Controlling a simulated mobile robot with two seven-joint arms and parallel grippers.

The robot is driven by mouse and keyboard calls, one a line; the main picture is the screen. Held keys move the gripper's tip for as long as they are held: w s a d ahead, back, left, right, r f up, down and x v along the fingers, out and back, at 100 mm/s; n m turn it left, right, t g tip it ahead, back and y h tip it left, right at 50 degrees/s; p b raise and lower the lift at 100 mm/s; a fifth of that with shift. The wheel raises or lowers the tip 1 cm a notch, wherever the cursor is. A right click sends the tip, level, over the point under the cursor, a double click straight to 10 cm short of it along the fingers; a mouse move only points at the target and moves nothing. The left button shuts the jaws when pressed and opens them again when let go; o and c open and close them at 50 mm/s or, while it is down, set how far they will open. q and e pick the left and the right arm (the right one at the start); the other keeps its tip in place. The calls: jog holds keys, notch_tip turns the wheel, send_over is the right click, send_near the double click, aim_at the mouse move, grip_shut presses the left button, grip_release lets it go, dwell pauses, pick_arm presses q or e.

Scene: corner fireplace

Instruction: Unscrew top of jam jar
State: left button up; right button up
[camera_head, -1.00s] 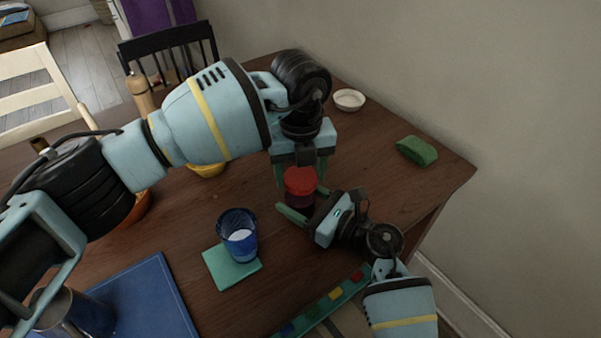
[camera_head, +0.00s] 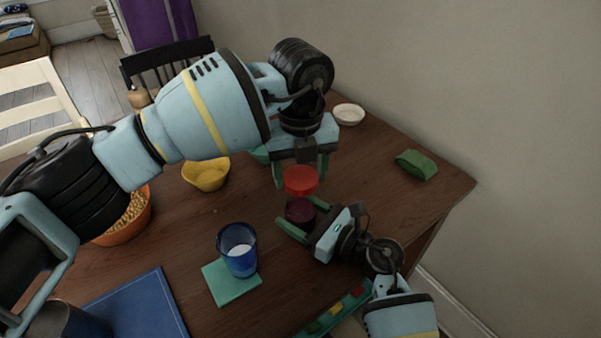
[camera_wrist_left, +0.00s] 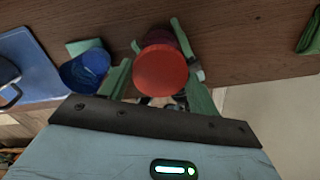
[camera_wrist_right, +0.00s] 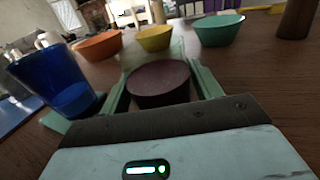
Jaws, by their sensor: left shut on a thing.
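The red lid (camera_head: 300,180) is between the fingers of my left gripper (camera_head: 302,172), which is shut on it. The lid is off the jam jar (camera_head: 300,211) and hangs just above it, with a gap between them. The dark purple jar stands upright on the table. My right gripper (camera_head: 304,219) is low at the jar, one finger on each side; whether they press on the glass is unclear. The left wrist view shows the lid (camera_wrist_left: 161,71) from above, hiding most of the jar. The right wrist view shows the dark jar (camera_wrist_right: 158,84) between the right fingers.
A blue cup (camera_head: 238,251) stands on a green cloth (camera_head: 226,290) left of the jar. A yellow bowl (camera_head: 206,175), orange bowl (camera_head: 128,220), white bowl (camera_head: 348,114) and green sponge (camera_head: 416,165) are around.

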jog(key=o, duration=0.4)
jog(key=shift+o, duration=0.2)
jog(key=v, duration=1.2)
